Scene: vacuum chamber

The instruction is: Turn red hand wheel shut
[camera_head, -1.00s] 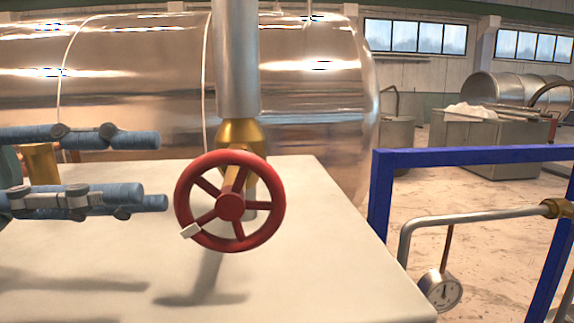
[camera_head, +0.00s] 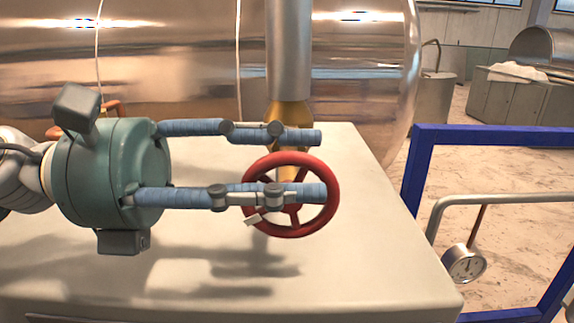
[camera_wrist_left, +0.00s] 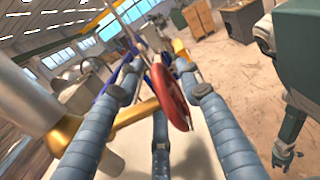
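The red hand wheel (camera_head: 292,232) is on a brass valve (camera_head: 286,112) under a vertical metal pipe. A small white tab (camera_head: 253,220) sits at its lower left rim. My left gripper (camera_head: 322,165) reaches in from the left with its blue wrapped fingers spread apart. One finger crosses in front of the wheel and hides its hub; another lies above, near the top of the rim. In the left wrist view the wheel (camera_wrist_left: 170,97) stands edge-on between the open fingers. I cannot tell whether any finger touches it. My right gripper is not clearly seen.
A pale block top (camera_head: 190,285) lies below the wheel. A large shiny tank (camera_head: 180,60) stands behind. At the right are a blue frame (camera_head: 412,180), a bent grey pipe (camera_head: 490,202) and a pressure gauge (camera_head: 464,264).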

